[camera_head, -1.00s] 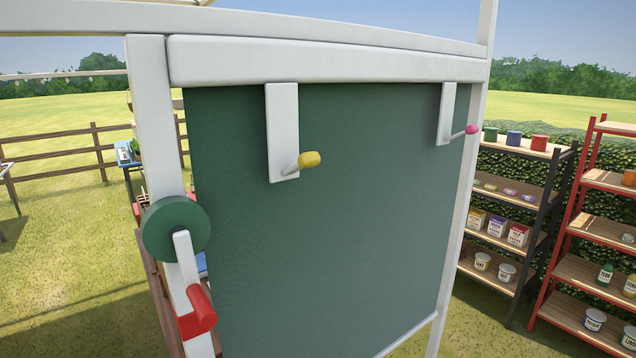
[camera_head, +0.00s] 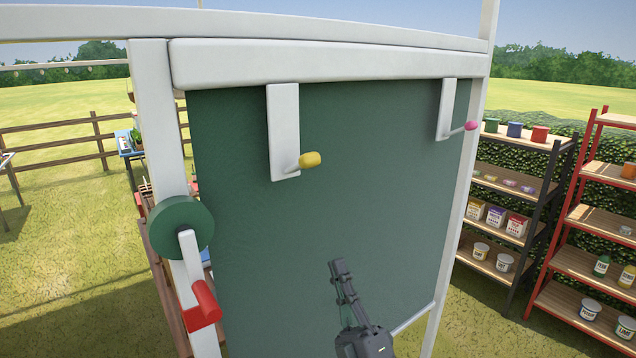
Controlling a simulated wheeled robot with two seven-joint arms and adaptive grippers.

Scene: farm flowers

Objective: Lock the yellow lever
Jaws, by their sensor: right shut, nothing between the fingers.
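The yellow lever (camera_head: 310,160) is a short yellow knob on a thin stem. It sticks out from the lower part of a white vertical plate (camera_head: 284,120) that hangs over the top of the dark green panel (camera_head: 250,240). My right gripper (camera_head: 338,264) is shut and empty. It points upward in front of the panel, below the yellow lever and apart from it. My left gripper is not in view.
A pink lever (camera_head: 471,126) sits on a second white plate (camera_head: 446,108) at the panel's right. Shelves (camera_head: 520,190) stand at right. The space before the panel's middle is clear.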

